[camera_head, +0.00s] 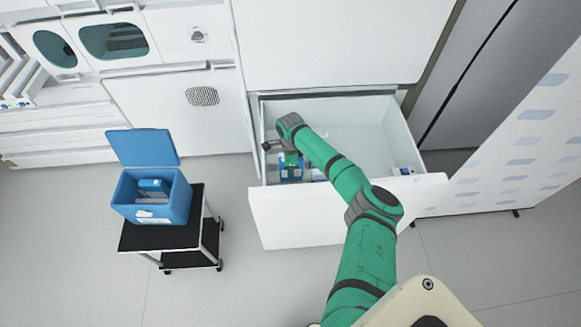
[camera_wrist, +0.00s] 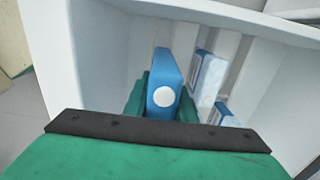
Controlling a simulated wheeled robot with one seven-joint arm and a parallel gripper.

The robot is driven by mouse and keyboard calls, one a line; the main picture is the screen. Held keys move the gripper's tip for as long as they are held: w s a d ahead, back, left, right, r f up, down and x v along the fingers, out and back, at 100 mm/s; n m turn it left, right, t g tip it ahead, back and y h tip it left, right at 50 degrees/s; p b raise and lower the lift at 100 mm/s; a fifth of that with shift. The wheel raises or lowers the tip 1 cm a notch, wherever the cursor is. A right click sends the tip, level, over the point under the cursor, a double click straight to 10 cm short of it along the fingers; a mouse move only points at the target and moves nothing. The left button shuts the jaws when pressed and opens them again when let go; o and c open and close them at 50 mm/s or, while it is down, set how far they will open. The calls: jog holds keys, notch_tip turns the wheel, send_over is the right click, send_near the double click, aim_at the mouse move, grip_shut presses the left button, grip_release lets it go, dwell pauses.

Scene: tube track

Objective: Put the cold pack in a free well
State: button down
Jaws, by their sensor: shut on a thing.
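My gripper (camera_head: 290,160) reaches down into the open white drawer, near its front left corner. In the wrist view my gripper (camera_wrist: 162,102) is shut on a blue cold pack (camera_wrist: 164,68) with a white round mark, held upright between the green fingers. The held pack also shows in the head view (camera_head: 291,174), partly hidden by the gripper. A blue cooler box (camera_head: 150,211) with its lid open stands on a cart at the left. Inside it are a blue pack (camera_head: 153,185) and pale items; its separate wells are too small to make out.
The drawer (camera_head: 330,215) is pulled out and mostly empty at the back. Other blue and white packs (camera_wrist: 207,78) stand along its front, to the right of the held pack in the wrist view. The black-topped cart (camera_head: 140,238) stands apart from the drawer, with bare floor between.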

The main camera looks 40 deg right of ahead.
aim_at(290, 181)
jog(key=shift+f, duration=0.3)
jog(key=shift+f, duration=0.1)
jog(key=shift+f, duration=1.65)
jog(key=shift+f, duration=0.1)
jog(key=shift+f, duration=1.15)
jog(key=shift+w+f, duration=0.1)
jog(key=shift+f, duration=1.3)
jog(key=shift+d, duration=0.1)
jog(key=shift+f, duration=0.1)
